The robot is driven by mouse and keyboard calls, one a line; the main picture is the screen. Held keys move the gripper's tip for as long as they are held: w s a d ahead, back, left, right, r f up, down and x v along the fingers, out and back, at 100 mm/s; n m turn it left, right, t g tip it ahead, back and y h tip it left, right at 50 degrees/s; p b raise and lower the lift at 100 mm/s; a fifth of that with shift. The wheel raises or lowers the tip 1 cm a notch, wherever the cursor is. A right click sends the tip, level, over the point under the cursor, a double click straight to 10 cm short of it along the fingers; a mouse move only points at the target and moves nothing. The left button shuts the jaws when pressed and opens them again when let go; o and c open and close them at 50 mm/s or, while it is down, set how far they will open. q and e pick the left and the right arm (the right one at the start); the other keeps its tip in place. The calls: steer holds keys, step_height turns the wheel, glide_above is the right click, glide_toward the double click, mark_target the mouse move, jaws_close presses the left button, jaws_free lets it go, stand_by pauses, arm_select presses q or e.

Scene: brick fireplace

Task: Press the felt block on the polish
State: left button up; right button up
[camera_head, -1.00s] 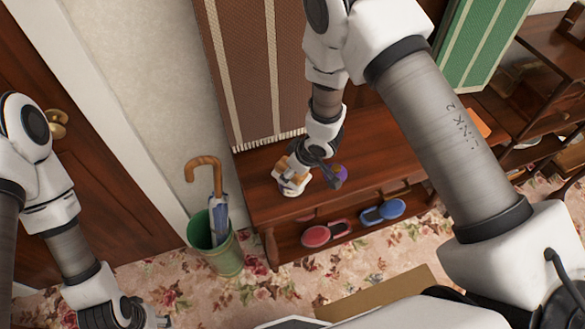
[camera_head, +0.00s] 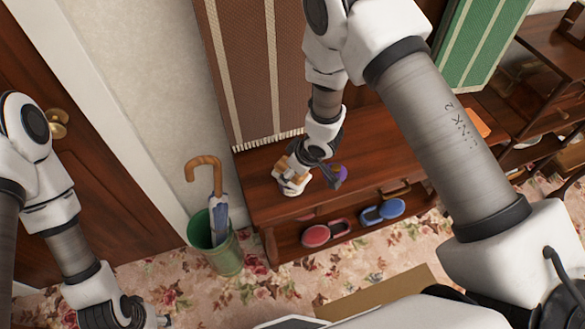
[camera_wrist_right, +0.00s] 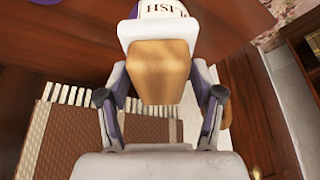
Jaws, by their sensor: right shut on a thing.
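My right gripper (camera_head: 296,174) is shut on the tan wooden grip of the felt block (camera_wrist_right: 160,62) above the wooden bench's left part. The block's pale felt (camera_wrist_right: 158,30) shows in the right wrist view. Just beyond it is the polish (camera_wrist_right: 165,10), a purple and white tin with part of its lettering showing. The felt overlaps the tin's near side in the picture; I cannot tell how firmly they touch. My left gripper (camera_head: 135,316) is at the bottom left, cut by the frame edge, away from the bench; its jaws are unclear.
A purple round thing (camera_head: 341,172) lies right of the right gripper on the wooden bench (camera_head: 262,205). Red (camera_head: 316,236) and blue (camera_head: 383,211) oval things are on the lower shelf. A green stand (camera_head: 215,252) with an umbrella is left. A brown striped cloth (camera_head: 250,75) hangs behind.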

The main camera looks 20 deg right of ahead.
stand_by(0.3)
step_height(320, 180, up, 7)
steer(key=p, duration=0.7)
steer(key=shift+f, duration=0.1)
steer(key=shift+w, duration=0.1)
stand_by(0.4)
